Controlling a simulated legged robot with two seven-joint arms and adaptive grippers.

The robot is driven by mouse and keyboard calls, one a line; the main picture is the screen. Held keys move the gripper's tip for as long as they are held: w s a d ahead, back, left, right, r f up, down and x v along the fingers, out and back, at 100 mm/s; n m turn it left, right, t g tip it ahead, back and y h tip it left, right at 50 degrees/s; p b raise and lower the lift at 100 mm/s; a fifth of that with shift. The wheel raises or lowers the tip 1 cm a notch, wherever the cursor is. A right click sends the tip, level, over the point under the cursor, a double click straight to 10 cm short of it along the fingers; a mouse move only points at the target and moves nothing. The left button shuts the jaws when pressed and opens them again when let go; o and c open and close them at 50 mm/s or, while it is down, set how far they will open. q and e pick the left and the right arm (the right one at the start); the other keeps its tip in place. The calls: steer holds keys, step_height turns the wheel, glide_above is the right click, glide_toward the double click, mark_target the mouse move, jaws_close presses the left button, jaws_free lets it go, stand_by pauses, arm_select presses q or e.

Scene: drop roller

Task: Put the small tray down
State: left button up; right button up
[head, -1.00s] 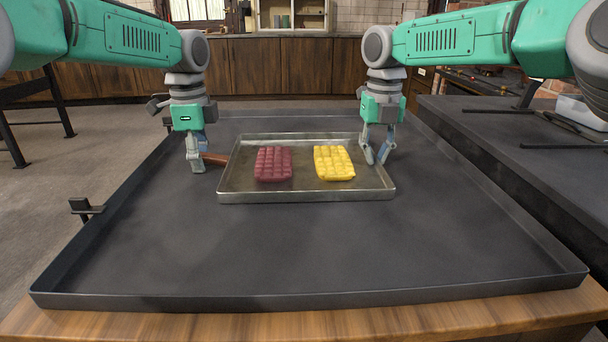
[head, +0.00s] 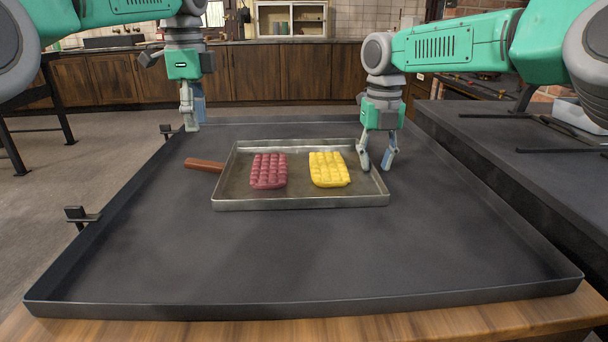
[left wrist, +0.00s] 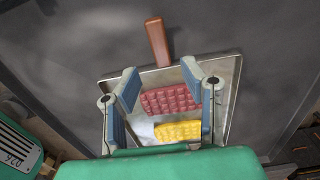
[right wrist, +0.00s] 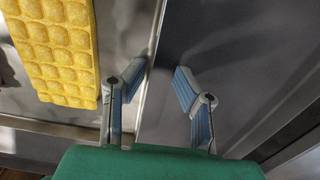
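The small metal tray (head: 300,202) lies flat on the floor of a large dark tray (head: 300,260). Its brown handle (head: 205,165) points left. A dark red block slab (head: 268,171) and a yellow one (head: 329,169) lie in it, side by side. My left gripper (head: 190,122) is open and empty, raised above and behind the handle; the left wrist view shows the handle (left wrist: 158,42) free beyond its fingers. My right gripper (head: 375,166) is open at the small tray's right rim; in the right wrist view its fingers (right wrist: 160,70) stand apart, one on each side of the rim.
The large dark tray has a low raised rim and sits on a wooden table (head: 300,328). Its front half is clear. A dark workbench (head: 510,160) with rods on it stands at the right. Two small brackets (head: 80,215) stick out on the left side.

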steer(key=shift+a+r, duration=0.25)
steer(key=shift+r, duration=0.15)
step_height(320, 180, up, 11)
steer(key=shift+w+d, duration=0.15)
steer(key=shift+d, duration=0.1)
stand_by(0.4)
